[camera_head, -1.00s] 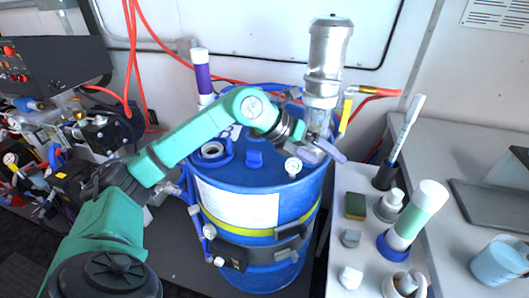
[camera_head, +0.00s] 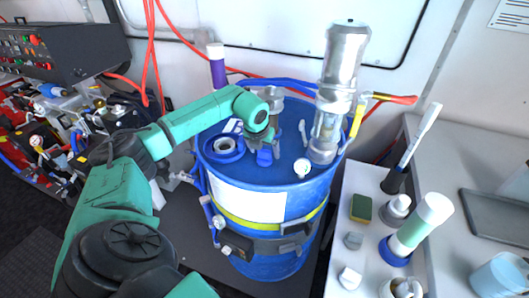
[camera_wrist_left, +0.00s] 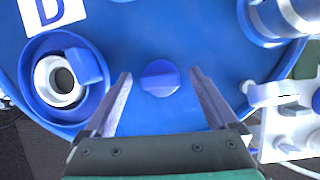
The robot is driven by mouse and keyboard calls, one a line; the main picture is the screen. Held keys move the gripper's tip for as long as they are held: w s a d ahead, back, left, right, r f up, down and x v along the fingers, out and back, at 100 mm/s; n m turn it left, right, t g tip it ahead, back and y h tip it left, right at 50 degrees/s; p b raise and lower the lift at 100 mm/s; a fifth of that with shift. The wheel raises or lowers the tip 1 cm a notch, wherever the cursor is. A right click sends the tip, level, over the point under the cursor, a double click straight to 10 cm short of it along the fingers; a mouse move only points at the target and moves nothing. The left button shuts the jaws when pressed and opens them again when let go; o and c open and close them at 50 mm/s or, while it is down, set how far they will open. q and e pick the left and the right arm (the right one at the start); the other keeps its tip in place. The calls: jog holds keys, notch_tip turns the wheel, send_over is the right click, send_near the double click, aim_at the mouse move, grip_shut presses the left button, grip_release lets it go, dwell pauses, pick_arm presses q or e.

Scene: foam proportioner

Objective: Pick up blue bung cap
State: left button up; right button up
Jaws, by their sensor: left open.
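The blue bung cap (camera_head: 264,157) sits on top of the blue drum (camera_head: 300,196). In the left wrist view the cap (camera_wrist_left: 160,78) has a raised grip and lies between the two fingertips, with a gap on each side. My left gripper (camera_head: 262,147) is open and empty, pointing down at the cap from above. It also shows in the left wrist view (camera_wrist_left: 160,74). In the head view the wrist and fingers hide part of the drum top behind the cap. My right gripper is not in view.
A blue ring with a white fitting (camera_wrist_left: 60,82) lies left of the cap on the drum. A white table (camera_head: 335,225) with several items is at right.

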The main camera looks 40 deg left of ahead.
pick_arm(q)
jog(key=shift+w+f, duration=0.2)
jog(key=shift+f, duration=0.25)
jog(key=c, duration=1.4)
jog(key=shift+r, duration=0.15)
jog(key=shift+c, duration=0.2)
